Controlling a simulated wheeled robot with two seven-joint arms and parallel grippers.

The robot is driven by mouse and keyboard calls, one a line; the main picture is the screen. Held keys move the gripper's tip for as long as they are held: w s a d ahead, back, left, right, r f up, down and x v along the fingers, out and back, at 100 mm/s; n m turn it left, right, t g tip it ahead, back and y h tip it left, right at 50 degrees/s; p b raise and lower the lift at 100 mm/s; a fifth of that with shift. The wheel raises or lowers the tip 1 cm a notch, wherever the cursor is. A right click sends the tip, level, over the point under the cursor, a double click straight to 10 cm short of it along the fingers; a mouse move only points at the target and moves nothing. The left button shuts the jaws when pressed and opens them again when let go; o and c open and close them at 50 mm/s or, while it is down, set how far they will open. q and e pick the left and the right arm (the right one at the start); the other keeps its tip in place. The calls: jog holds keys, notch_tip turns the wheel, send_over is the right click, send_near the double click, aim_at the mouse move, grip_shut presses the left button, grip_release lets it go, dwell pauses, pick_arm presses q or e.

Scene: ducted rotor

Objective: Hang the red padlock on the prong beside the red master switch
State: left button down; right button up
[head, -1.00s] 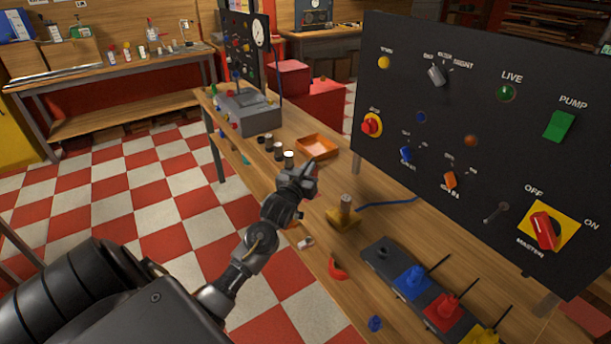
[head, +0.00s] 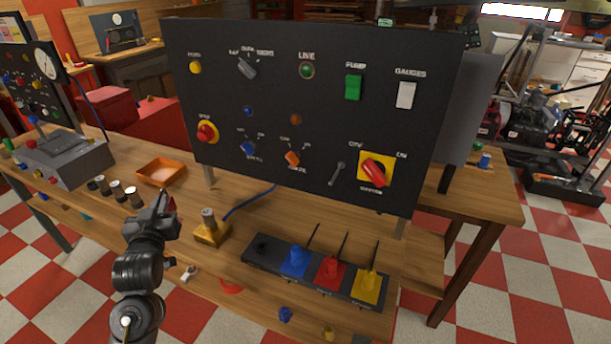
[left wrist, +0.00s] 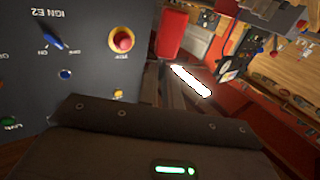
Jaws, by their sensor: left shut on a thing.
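The black panel carries the red master switch (head: 373,172) on a yellow plate at its lower right. The bare grey prong (head: 337,173) sticks out just left of that plate. My left gripper (head: 165,204) is over the bench, left of and below the panel, well apart from the prong. It is shut, and a small bit of red shows at its fingertips; I take this to be the red padlock (head: 172,202), mostly hidden by the fingers. In the left wrist view the fingertips and the padlock cannot be made out. My right gripper is not in view.
On the bench stand an orange tray (head: 161,171), several dark cylinders (head: 117,189), a yellow block with a post (head: 211,233) and a dark base (head: 262,262) with blue, red and yellow pieces. A blue cable (head: 248,202) runs behind the block. Space before the panel is open.

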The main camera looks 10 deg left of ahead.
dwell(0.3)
pick_arm(q)
jog(key=s+d+m+h, duration=0.1)
jog(key=s+d, duration=0.3)
jog(key=d, duration=0.5)
jog(key=s+d+m+h, duration=0.2)
jog(key=s+d+h, duration=0.2)
jog(key=d, duration=0.5)
jog(key=shift+s+d+r+t, duration=0.3)
jog(key=shift+d+r+t, duration=0.05)
jog(key=shift+d+t, duration=0.05)
